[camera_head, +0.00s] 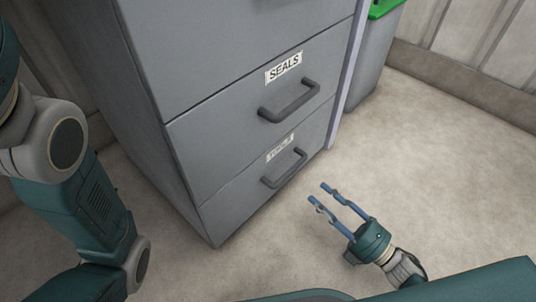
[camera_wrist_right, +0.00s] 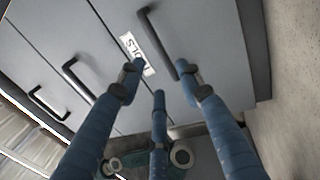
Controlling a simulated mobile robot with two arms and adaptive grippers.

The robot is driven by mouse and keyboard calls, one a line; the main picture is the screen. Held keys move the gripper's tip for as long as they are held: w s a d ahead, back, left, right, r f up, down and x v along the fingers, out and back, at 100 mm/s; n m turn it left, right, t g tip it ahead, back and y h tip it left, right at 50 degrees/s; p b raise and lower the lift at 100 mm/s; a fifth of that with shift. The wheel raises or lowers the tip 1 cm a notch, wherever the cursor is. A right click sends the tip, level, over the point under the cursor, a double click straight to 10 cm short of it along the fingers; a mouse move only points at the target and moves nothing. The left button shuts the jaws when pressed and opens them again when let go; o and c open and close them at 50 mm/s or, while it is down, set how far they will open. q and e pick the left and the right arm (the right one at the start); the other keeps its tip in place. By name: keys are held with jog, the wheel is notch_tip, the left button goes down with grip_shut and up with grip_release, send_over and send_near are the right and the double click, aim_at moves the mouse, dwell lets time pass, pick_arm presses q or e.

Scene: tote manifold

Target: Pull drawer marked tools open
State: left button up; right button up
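The grey cabinet (camera_head: 105,95) has a bottom drawer (camera_head: 225,205) whose label (camera_head: 281,147) is hard to read in the head view. In the right wrist view the label (camera_wrist_right: 138,53) ends in "OLS". The drawer's dark bar handle (camera_head: 284,168) also shows in the wrist view (camera_wrist_right: 152,28). The drawer looks flush with the cabinet front. My right gripper (camera_head: 318,193) is open and empty, in front of and a little right of the handle in the head view. In the wrist view its spread fingers (camera_wrist_right: 160,76) point at the drawer front, apparently apart from the handle. My left gripper is not in view.
The drawer marked SEALS (camera_head: 235,115) with its own handle (camera_head: 290,101) is directly above and shut. A grey bin with a green lid (camera_head: 384,8) stands right of the cabinet. The floor (camera_head: 440,165) in front is clear.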

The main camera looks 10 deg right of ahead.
aim_at(291, 173)
jog(key=x, duration=1.1)
jog(key=shift+w+a, duration=0.15)
grip_shut()
